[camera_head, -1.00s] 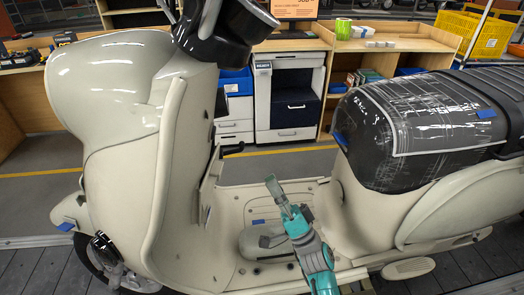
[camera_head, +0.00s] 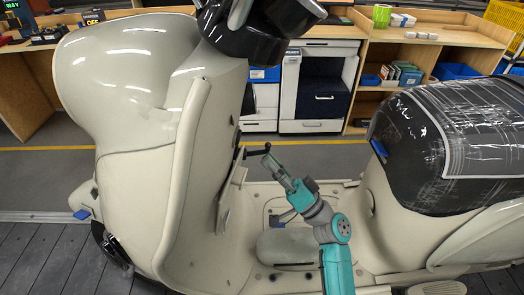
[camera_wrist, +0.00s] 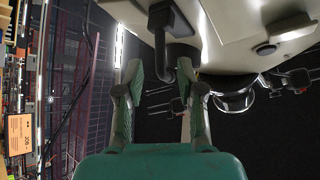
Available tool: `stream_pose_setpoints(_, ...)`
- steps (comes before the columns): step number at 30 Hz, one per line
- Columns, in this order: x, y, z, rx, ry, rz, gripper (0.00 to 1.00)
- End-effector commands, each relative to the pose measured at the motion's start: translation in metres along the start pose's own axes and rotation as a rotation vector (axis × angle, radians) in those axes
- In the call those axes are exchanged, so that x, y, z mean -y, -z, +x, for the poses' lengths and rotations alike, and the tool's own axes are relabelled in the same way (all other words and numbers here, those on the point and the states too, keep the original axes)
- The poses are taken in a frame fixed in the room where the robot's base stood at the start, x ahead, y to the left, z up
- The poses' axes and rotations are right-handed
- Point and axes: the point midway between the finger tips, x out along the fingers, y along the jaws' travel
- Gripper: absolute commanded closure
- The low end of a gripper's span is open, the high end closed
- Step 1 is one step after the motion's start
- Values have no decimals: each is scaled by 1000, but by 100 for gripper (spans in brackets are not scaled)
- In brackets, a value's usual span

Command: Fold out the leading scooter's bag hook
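The cream scooter (camera_head: 190,170) fills the head view, its leg shield at left and its wrapped black seat (camera_head: 430,140) at right. A thin black bag hook (camera_head: 255,151) sticks out to the right from the inner leg shield. In the wrist view the bag hook (camera_wrist: 165,45) is a dark bent bar that reaches down between the fingertips. My gripper (camera_head: 277,172) is just below and right of the hook's end, over the footboard. It also shows in the wrist view (camera_wrist: 160,78), with its fingers apart on both sides of the hook. I cannot tell whether either finger touches it.
The handlebar unit (camera_head: 245,30) hangs above the hook. The footboard (camera_head: 300,230) lies below my gripper.

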Motion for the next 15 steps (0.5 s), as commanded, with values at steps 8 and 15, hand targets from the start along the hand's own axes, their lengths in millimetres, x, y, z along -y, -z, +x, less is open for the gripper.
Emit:
stream_pose_setpoints(8, 0, 0, 33, 0, 1, -1, 62)
stream_pose_setpoints(15, 0, 0, 38, 0, 0, -1, 62)
